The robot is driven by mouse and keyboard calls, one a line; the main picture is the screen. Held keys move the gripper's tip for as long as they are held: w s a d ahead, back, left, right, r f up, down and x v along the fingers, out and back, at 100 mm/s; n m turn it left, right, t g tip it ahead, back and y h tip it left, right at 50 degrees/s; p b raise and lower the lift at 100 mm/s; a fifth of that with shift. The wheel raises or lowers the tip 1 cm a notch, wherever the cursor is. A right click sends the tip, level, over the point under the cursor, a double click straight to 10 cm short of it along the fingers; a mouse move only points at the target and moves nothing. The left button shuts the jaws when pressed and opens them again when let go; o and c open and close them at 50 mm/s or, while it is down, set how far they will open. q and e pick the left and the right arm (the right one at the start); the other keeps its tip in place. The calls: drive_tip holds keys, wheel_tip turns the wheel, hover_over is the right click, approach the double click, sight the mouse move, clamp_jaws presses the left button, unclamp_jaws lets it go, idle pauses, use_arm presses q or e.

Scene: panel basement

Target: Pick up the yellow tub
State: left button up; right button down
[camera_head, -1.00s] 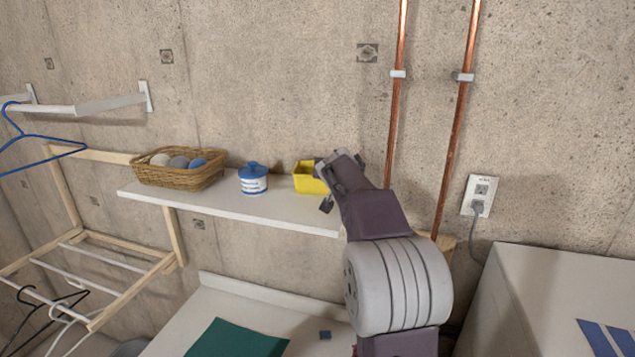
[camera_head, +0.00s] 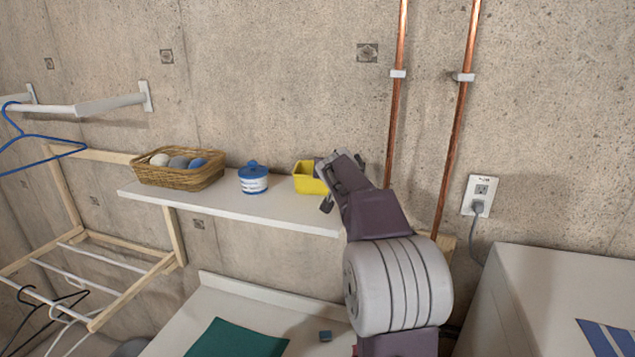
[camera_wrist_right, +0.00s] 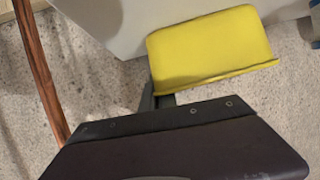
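The yellow tub (camera_head: 305,178) stands at the right part of the white wall shelf, partly hidden by my right gripper. My right gripper (camera_head: 323,184) is at the tub's right end, its fingers apart, one near the tub's back rim and one lower in front. The right wrist view shows the yellow tub (camera_wrist_right: 210,50) just beyond the gripper's dark body, with part of a finger (camera_wrist_right: 158,99) beside its edge. Whether the fingers touch the tub is not clear. My left gripper is not in view.
On the white shelf (camera_head: 235,208) stand a blue-lidded jar (camera_head: 253,181) and a wicker basket (camera_head: 178,172) left of the tub. Copper pipes (camera_head: 397,110) run down the wall to the right. A white surface with a green cloth (camera_head: 238,339) lies below.

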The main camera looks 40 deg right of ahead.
drive_tip(key=shift+a+r+b, duration=0.15)
drive_tip(key=shift+r+b, duration=0.15)
drive_tip(key=shift+r, duration=0.15)
wheel_tip(320, 180, up, 6)
drive_tip(key=shift+s+f+p, duration=0.1)
drive_tip(key=shift+p, duration=0.5)
drive_tip(key=s+a+b, duration=0.9)
drive_tip(key=s+a, duration=0.3)
drive_tip(key=a, duration=0.3)
drive_tip(key=shift+s+a, duration=0.15)
